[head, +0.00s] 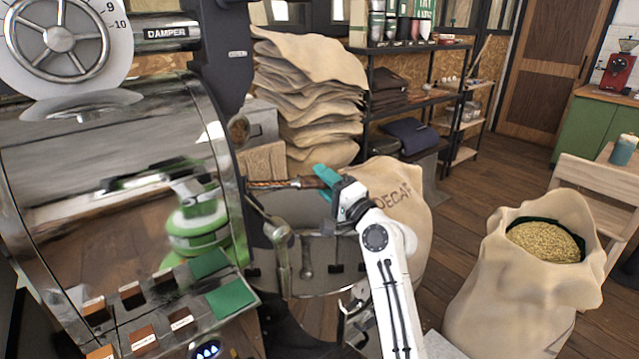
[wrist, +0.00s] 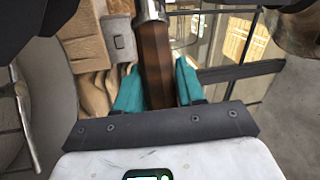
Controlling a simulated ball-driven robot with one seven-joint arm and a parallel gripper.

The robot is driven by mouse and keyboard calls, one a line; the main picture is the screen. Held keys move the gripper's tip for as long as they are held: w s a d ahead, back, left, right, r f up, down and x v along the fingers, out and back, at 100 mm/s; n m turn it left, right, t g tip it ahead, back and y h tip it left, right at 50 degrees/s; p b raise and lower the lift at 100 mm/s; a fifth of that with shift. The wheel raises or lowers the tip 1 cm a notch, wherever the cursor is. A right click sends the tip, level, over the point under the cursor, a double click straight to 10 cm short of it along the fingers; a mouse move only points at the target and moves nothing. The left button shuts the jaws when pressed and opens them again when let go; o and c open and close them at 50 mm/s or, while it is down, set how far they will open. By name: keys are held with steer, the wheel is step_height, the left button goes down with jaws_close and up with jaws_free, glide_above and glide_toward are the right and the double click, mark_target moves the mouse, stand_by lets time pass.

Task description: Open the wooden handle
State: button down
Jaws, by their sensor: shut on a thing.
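The wooden handle (head: 308,182) is a dark brown grip on a metal rod that sticks out from the front of the roaster (head: 120,140), in the middle of the head view. My gripper (head: 326,182) has teal fingers and comes at the handle from the right, closed around it. In the wrist view the handle (wrist: 155,75) runs between the two teal fingers of my gripper (wrist: 158,88), with its metal collar at the top. The fingers hide part of the grip.
A round metal cooling tray (head: 310,278) lies below the handle. A DECAF sack (head: 405,205) stands close behind my arm. An open sack of beans (head: 520,275) stands at the right. Stacked sacks (head: 310,90) and a black shelf (head: 410,95) are behind. Wooden floor is clear between them.

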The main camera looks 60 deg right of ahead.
steer(key=c, duration=0.8)
jaws_free()
steer(key=shift+s+f, duration=0.1)
steer(key=shift+b+v, duration=1)
steer(key=shift+v, duration=4.35)
